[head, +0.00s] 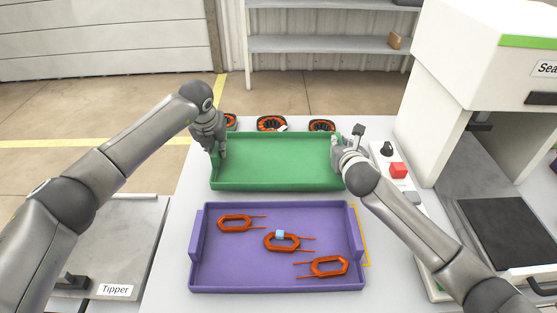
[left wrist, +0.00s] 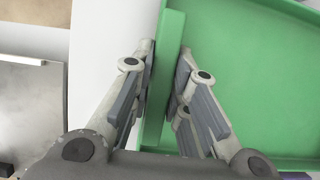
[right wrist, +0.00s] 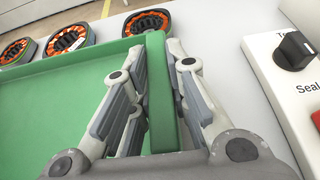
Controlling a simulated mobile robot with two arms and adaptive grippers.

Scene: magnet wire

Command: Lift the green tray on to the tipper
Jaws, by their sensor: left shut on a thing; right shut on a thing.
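The green tray (head: 276,160) is empty and sits toward the back of the white table, behind the purple tray. My left gripper (head: 218,150) is shut on its left wall; in the left wrist view the fingers (left wrist: 165,88) stand on both sides of that green wall (left wrist: 168,40). My right gripper (head: 342,155) is shut on its right wall; in the right wrist view the fingers (right wrist: 160,85) straddle the wall (right wrist: 157,50). I cannot tell whether the tray touches the table. The tipper (head: 122,235), a grey metal plate with a "Tipper" label, is at the lower left.
A purple tray (head: 203,270) with several orange coils (head: 330,266) lies in front. Round coil-filled parts (head: 271,123) stand behind the green tray. A control strip with a red button (head: 398,170) and the white sealing machine (head: 475,60) are on the right.

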